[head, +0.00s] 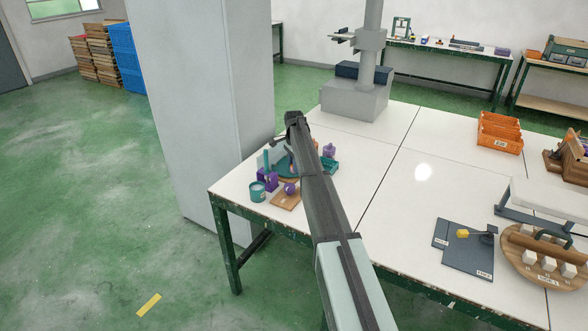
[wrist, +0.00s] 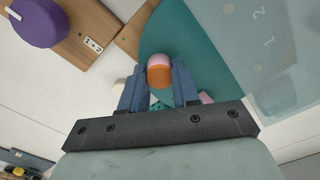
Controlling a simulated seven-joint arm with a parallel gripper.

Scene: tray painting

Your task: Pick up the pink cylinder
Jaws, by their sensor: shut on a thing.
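In the wrist view my gripper (wrist: 159,78) has its two blue-grey fingers closed on the sides of a small rounded piece, the pink cylinder (wrist: 159,60). Its far end is pink and the side facing the camera is orange. Behind it lies a teal surface (wrist: 205,55); whether the piece touches that surface or is lifted off it I cannot tell. In the head view my arm covers the gripper and the cylinder.
In the wrist view a purple round piece (wrist: 38,22) sits on a wooden board (wrist: 88,30) at upper left. In the head view a teal cup (head: 257,192), a purple block (head: 267,178) and a wooden board (head: 286,200) crowd the table's left corner. The table's middle (head: 400,180) is clear.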

